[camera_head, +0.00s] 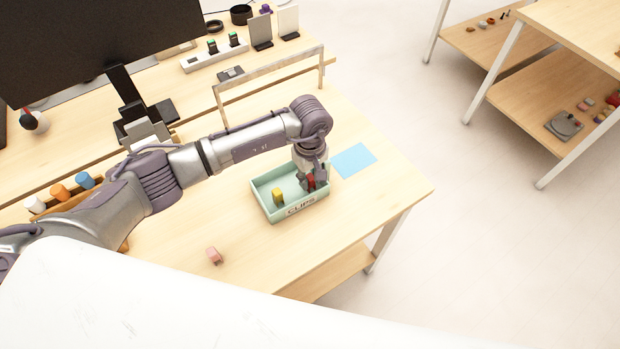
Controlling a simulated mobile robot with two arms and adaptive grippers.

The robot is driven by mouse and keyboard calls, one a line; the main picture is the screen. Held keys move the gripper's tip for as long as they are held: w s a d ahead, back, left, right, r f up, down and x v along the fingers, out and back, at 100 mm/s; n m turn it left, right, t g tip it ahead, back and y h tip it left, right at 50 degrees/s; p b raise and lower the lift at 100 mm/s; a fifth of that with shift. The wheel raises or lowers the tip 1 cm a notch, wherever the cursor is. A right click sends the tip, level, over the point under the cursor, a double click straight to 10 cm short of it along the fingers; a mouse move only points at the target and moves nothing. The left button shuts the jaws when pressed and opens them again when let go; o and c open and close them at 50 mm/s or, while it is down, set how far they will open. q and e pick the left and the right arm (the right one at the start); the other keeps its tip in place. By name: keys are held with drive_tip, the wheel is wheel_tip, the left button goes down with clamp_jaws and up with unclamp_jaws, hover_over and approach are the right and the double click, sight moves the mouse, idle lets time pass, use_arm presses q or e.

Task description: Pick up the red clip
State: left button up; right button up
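A pale green tray (289,212) marked "CLIPS" stands on the wooden table. The red clip (311,181) is at the right end of the tray, partly hidden by my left gripper. My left gripper (313,184) points down into that end of the tray, with its fingers right at the red clip. The fingers are too small and overlapped to tell whether they are closed on it. A yellow clip (278,196) is in the left part of the tray. My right gripper is not in view.
A blue sheet (354,160) lies right of the tray, and a pink piece (214,255) lies at the front left. A metal frame (270,76), power strip (214,56) and monitor (90,40) stand behind. The table's right corner is clear.

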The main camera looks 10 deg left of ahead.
use_arm(q)
clamp_jaws()
drive_tip(key=shift+r, duration=0.15)
